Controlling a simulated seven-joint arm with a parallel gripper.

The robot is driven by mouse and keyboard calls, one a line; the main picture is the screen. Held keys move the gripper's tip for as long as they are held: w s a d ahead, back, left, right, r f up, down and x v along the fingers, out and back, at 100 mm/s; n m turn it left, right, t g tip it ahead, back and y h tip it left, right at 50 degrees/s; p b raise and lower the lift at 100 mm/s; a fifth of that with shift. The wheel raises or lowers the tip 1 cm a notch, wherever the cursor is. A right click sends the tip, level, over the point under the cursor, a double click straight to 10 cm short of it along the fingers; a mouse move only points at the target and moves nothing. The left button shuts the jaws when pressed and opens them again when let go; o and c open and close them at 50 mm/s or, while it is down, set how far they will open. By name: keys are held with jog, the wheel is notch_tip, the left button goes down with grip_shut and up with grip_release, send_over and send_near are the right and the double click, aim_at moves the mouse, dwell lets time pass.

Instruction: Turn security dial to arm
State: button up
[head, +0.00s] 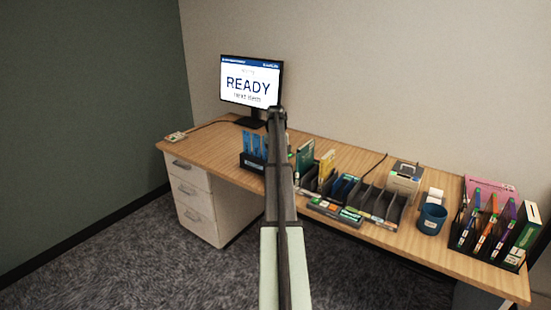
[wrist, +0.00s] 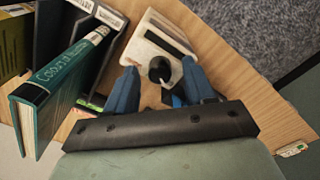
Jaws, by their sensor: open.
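A cream block (wrist: 152,38) with a round black knob (wrist: 159,69) lies on the desk in the wrist view. The knob looks like the security dial, but no lettering on it is readable. My gripper (wrist: 159,64) is open, with its two blue fingers on either side of the knob in the picture. I cannot tell whether they touch it or are above it. In the head view my arm covers the gripper and the block.
A green book (wrist: 62,85) stands close left of my gripper.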

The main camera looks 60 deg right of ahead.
jog(key=shift+f, duration=0.1)
grip_shut()
dwell(0.5)
